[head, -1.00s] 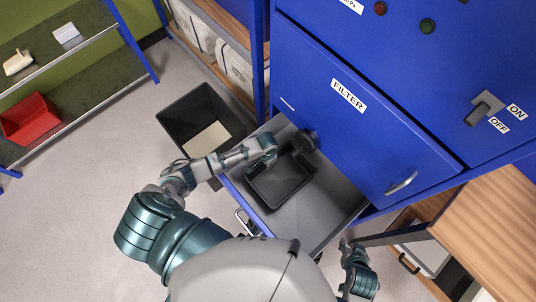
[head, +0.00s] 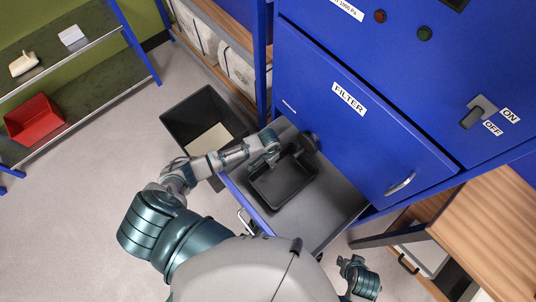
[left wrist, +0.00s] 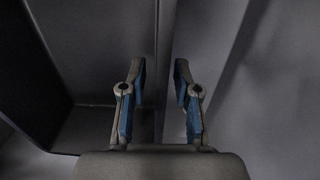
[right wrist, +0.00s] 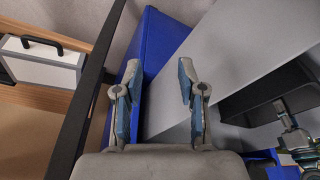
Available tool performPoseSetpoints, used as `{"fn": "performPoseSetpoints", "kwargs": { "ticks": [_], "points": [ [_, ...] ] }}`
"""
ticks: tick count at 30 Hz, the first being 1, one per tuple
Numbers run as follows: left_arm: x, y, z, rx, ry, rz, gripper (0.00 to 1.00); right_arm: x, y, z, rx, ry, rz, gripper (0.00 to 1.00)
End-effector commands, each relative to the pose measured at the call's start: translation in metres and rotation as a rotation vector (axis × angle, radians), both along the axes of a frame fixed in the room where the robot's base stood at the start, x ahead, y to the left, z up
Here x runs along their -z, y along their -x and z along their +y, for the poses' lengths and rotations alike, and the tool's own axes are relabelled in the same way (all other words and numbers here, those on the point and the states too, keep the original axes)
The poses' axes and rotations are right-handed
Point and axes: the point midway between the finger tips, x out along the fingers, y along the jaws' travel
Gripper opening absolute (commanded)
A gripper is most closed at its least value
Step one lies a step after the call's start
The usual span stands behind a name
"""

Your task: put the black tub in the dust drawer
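The black tub (head: 284,187) sits inside the open grey dust drawer (head: 325,217), toward its left side and the cabinet. It also shows in the right wrist view (right wrist: 262,92). My left gripper (head: 272,160) is at the tub's left rim. In the left wrist view its fingers (left wrist: 160,80) are apart, with the tub's wall between them and gaps showing on both sides. My right gripper (head: 352,262) is outside the drawer at the lower right. In the right wrist view its fingers (right wrist: 158,80) are apart and empty.
The blue filter cabinet (head: 340,100) rises behind the drawer. A large black bin (head: 200,110) stands on the floor left of the drawer. A red bin (head: 35,118) is on a shelf at the far left. A wooden bench (head: 490,225) is at the right.

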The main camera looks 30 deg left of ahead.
Motion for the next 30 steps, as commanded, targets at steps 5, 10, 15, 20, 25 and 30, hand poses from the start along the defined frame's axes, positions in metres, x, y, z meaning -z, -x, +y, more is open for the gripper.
{"fn": "performPoseSetpoints", "kwargs": {
  "ticks": [5, 10, 15, 20, 25, 30],
  "points": [
    [-0.046, -0.003, 0.001, 0.000, 0.002, -0.007, 0.31, 0.030, -0.001, -0.001, 0.000, 0.010, 0.047, 0.40],
    [-0.070, -0.002, 0.002, -0.001, 0.000, -0.004, 0.31, 0.058, -0.004, 0.000, -0.002, 0.010, 0.051, 0.40],
    [-0.081, -0.002, 0.002, -0.001, 0.001, -0.002, 0.31, 0.071, -0.004, 0.001, -0.003, 0.009, 0.052, 0.40],
    [-0.081, -0.002, 0.002, -0.001, 0.001, -0.001, 0.31, 0.074, -0.004, 0.001, -0.003, 0.009, 0.052, 0.40],
    [-0.081, -0.002, 0.002, -0.001, 0.001, -0.001, 0.31, 0.074, -0.004, 0.001, -0.003, 0.009, 0.053, 0.40],
    [-0.081, -0.001, 0.002, -0.001, 0.001, -0.001, 0.31, 0.074, -0.005, 0.001, -0.003, 0.009, 0.053, 0.40]
  ]
}}
